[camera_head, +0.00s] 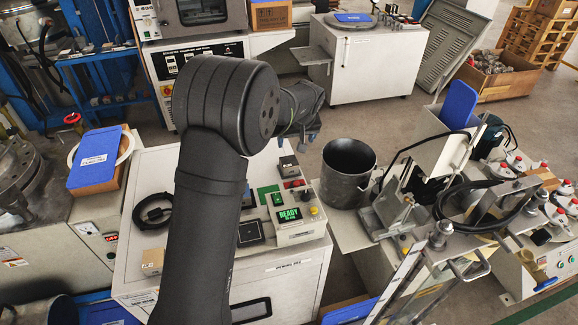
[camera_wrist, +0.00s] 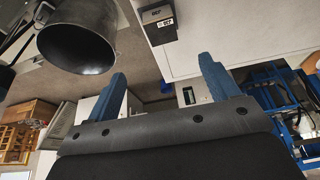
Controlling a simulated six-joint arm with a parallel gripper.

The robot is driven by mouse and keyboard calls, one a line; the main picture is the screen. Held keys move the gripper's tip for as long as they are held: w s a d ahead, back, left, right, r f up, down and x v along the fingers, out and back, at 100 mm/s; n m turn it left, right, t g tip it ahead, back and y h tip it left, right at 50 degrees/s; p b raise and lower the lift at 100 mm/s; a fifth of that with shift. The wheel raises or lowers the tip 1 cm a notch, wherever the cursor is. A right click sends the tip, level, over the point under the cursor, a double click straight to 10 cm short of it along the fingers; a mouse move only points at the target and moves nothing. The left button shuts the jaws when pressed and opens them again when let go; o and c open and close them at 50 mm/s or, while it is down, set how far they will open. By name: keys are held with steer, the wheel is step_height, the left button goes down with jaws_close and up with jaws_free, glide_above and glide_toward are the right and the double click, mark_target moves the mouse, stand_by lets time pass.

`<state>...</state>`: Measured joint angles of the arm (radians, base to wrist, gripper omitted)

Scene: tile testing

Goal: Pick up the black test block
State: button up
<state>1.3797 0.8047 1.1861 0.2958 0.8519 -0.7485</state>
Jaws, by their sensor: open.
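The black test block (camera_head: 288,166), a small dark block with a pale label, stands on the white cabinet top beyond the green display. In the wrist view the block (camera_wrist: 160,24) shows at the top centre, with white lettering on its label. My gripper (camera_head: 297,138) is partly hidden behind my own arm in the head view, close to the block in the picture. In the wrist view its two blue fingers (camera_wrist: 163,68) are spread apart with nothing between them. The block lies beyond the fingertips, apart from them.
A dark metal pot (camera_head: 348,172) stands to the right of the block and also fills the wrist view's upper left (camera_wrist: 78,38). The display reading READY (camera_head: 290,215), a coiled black cable (camera_head: 152,211) and a black square plate (camera_head: 250,232) share the cabinet top (camera_head: 185,165).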

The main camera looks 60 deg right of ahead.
glide_above(289, 161)
steer(key=s+a, duration=0.2)
steer(key=f, duration=1)
steer(key=shift+s+d+f, duration=0.1)
steer(key=shift+d+f, duration=0.05)
steer(key=shift+d, duration=0.05)
steer(key=shift+w+x, duration=0.1)
steer(key=shift+x, duration=1.45)
steer(key=shift+w+x, duration=0.15)
steer(key=shift+x, duration=1.45)
steer(key=shift+c, duration=0.2)
steer(key=c, duration=1.3)
